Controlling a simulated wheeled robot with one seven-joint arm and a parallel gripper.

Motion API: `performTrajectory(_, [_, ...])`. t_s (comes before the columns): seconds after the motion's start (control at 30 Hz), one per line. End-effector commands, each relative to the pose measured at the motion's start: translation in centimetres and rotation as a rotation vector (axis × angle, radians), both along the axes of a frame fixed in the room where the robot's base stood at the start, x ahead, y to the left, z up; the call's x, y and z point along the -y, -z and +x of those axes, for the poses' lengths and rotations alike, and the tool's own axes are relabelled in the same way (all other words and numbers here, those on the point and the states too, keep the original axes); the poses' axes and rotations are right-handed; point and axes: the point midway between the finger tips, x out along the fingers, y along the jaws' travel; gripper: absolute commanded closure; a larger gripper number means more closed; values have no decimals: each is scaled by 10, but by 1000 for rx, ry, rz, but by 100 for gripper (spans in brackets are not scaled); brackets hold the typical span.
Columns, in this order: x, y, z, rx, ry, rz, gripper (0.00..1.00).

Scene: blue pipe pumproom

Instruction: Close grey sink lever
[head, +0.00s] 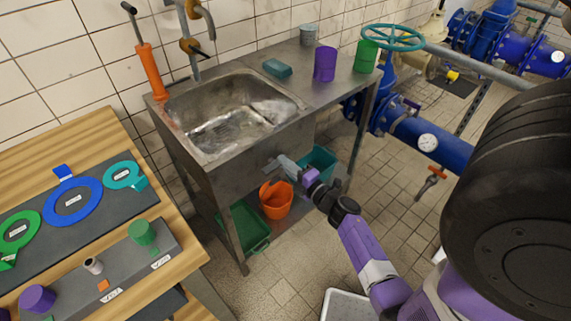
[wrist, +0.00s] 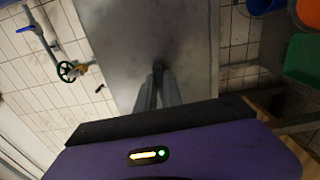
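The steel sink (head: 215,117) stands against the tiled wall. A small grey shape, possibly the lever, shows on its front panel (head: 230,172), just left of my gripper's fingertips; it is too small to be sure. My gripper (head: 282,161) is at the front panel, below the basin rim. In the wrist view, the grey panel (wrist: 190,50) lies straight ahead of my gripper (wrist: 157,80). A dark narrow strip shows between the two fingers, close together; I cannot tell whether it is a lever or a gap.
A tap with a brass valve (head: 190,46) rises behind the basin. An orange bucket (head: 276,200), a teal bin (head: 319,163) and a green crate (head: 240,228) stand under the sink. A wooden table (head: 187,262) is at left, blue pipes (head: 435,140) at right.

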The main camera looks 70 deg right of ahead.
Motion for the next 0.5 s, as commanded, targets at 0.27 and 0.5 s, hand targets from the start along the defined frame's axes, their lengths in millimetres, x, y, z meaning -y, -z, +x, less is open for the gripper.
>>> performTrajectory(0.27, [0,0,-1,-2,1,-1,67])
performTrajectory(0.5, [-2,1,-5,-2,1,-2,67])
